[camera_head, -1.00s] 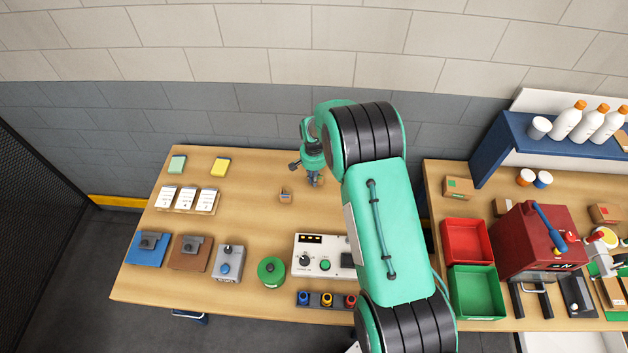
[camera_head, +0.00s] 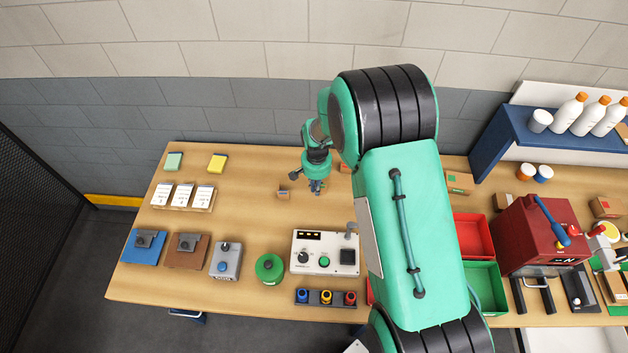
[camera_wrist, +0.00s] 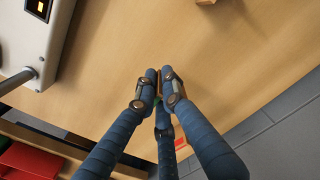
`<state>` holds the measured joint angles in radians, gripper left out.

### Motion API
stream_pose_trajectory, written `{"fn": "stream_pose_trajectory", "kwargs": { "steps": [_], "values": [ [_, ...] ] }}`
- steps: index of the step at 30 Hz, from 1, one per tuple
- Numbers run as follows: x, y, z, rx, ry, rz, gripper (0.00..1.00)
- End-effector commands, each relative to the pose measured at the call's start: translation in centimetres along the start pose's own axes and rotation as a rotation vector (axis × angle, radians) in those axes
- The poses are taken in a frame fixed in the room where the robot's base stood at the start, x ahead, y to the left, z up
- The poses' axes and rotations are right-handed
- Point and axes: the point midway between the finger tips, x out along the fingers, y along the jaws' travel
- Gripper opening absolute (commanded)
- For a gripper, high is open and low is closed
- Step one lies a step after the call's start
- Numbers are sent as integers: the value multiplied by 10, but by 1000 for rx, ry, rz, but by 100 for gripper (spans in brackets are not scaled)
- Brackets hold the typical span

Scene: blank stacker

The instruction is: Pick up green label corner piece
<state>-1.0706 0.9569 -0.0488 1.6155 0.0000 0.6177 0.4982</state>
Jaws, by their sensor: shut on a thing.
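My gripper (camera_head: 317,188) is over the back right part of the left table in the head view. In the wrist view its blue fingers (camera_wrist: 159,84) are closed together around a small piece. Only a brown sliver of the held corner piece (camera_wrist: 159,82) shows between the fingertips, with a hint of green beside it. Most of it is hidden by the fingers, so its label cannot be read. A separate small brown piece (camera_head: 283,192) lies on the table left of the gripper; it also shows at the top of the wrist view (camera_wrist: 205,2).
Another small brown box (camera_head: 346,168) sits behind my gripper, partly hidden by my arm. A white control box (camera_head: 325,252) stands in front. Red (camera_head: 472,235) and green (camera_head: 484,285) bins are on the right table. Bare wood surrounds the gripper.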

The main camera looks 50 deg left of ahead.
Motion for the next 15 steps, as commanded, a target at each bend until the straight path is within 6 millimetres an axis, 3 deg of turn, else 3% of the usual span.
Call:
{"fn": "stream_pose_trajectory", "kwargs": {
  "steps": [6,15],
  "values": [
    [-3,15,30,0,-1,1,0],
    [-6,28,56,0,0,0,0]
  ]
}}
